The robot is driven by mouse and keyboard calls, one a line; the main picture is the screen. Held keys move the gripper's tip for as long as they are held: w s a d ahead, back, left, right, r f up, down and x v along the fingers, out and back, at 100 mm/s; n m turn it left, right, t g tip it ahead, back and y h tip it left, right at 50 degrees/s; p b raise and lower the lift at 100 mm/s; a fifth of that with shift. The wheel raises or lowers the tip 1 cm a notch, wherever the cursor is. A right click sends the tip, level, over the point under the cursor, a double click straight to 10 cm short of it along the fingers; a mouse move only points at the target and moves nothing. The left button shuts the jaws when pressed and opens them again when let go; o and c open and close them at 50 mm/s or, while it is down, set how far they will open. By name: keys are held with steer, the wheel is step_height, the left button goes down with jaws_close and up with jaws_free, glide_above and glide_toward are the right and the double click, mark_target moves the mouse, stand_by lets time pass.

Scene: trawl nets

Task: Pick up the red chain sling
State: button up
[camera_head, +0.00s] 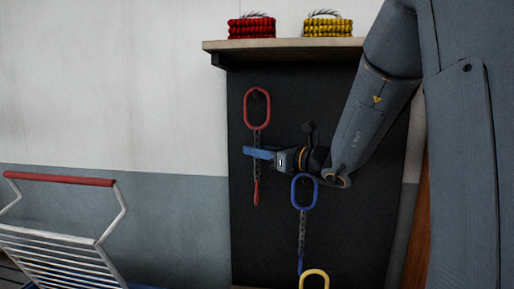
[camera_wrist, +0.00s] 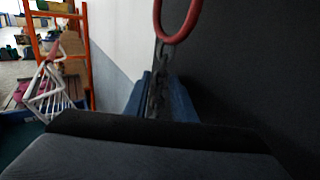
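The red chain sling (camera_head: 257,108) hangs on the dark board, its red oval ring at the top, a grey chain below it and a red end piece at the bottom. My gripper (camera_head: 258,153) reaches in from the right at the chain, below the ring. In the wrist view the red ring (camera_wrist: 176,25) is at the top, and the chain runs down between the two blue fingers (camera_wrist: 160,95). The gap between the fingers is narrow; I cannot tell whether they touch the chain. The finger hides part of the chain in the head view.
A blue chain sling (camera_head: 304,193) hangs just right of and below my gripper, with a yellow ring (camera_head: 314,278) lower. A shelf (camera_head: 285,44) above holds red (camera_head: 251,27) and yellow (camera_head: 328,27) coils. A red-handled metal rack (camera_head: 60,235) stands at left.

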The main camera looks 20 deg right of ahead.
jaws_close()
steer(key=shift+r, duration=0.2)
